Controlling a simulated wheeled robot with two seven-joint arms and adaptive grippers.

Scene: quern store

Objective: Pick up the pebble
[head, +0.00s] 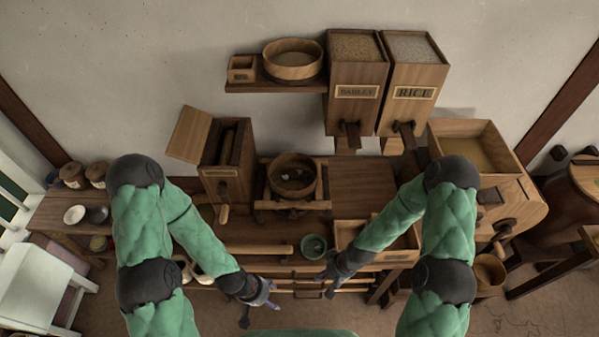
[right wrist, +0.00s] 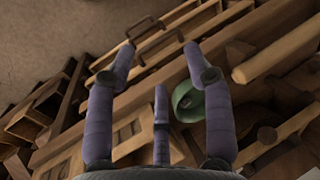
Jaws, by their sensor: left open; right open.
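A round wooden bowl (head: 274,183) sits on a wooden stand in the middle of the bench in the head view. A few small pale and grey bits (head: 291,174) lie in it; one may be the pebble, but they are too small to tell. My left gripper (head: 262,304) is open and empty over the bench's front edge, well in front of the bowl. My right gripper (head: 328,272) is open and empty, near a small green bowl (head: 314,242). In the right wrist view its fingers (right wrist: 158,55) are spread, with the green bowl (right wrist: 188,101) beyond them.
Bins marked BARLEY (head: 357,92) and RICE (head: 413,93) hang on the wall behind. A wooden box with a raised lid (head: 228,165) stands left of the bowl. An open wooden tray (head: 346,236) is right of the green bowl. Small pots (head: 73,175) stand at far left.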

